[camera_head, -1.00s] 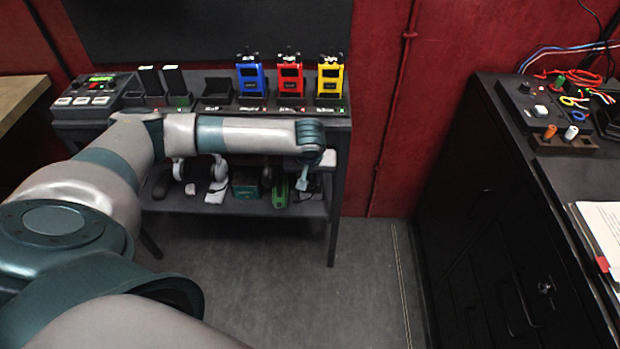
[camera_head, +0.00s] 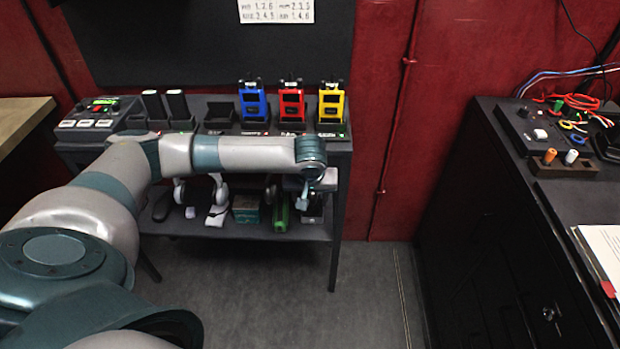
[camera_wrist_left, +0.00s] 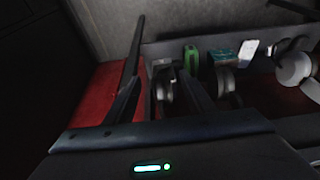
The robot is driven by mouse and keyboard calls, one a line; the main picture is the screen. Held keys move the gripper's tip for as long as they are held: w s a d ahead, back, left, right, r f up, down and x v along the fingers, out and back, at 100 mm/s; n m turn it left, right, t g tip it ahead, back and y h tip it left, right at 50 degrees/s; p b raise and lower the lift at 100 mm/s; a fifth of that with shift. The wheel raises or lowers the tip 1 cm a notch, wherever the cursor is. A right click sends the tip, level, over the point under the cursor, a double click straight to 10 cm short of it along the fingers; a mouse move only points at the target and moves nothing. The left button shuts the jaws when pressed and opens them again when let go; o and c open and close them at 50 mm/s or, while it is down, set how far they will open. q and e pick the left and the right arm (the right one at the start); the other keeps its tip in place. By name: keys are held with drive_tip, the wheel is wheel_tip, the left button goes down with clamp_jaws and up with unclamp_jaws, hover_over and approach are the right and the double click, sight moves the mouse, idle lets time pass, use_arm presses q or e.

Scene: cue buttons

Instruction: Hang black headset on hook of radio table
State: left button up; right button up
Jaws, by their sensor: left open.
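The radio table (camera_head: 342,195) stands against the wall; its front edge lies behind my left arm. My left gripper (camera_head: 318,190) is at the table's right front, small and partly hidden by the wrist. In the left wrist view the gripper (camera_wrist_left: 165,42) is open, its two fingers spread. A dark grey headset cup (camera_wrist_left: 165,90) shows between and beyond the fingers; I cannot tell if it is the black headset or touched. Another dark headset (camera_wrist_left: 225,80) and a pale headset (camera_wrist_left: 295,70) show to the right. The hooks are not clear in either view.
Blue (camera_head: 252,101), red (camera_head: 291,102) and yellow (camera_head: 331,103) radios stand on the tabletop. The lower shelf holds a teal box (camera_head: 245,208) and a green object (camera_head: 281,213). A black cabinet (camera_head: 480,230) stands right; the floor between is clear.

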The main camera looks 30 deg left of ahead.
use_arm(q)
drive_tip(key=v, duration=1.3)
drive_tip(key=shift+r, duration=0.4)
use_arm(e)
drive_tip(key=shift+w+a+r, duration=0.55)
drive_tip(key=shift+w+a, duration=0.05)
drive_tip(key=shift+w, duration=0.2)
use_arm(q)
drive_tip(key=shift+s, duration=0.1)
use_arm(e)
drive_tip(key=shift+d, duration=0.2)
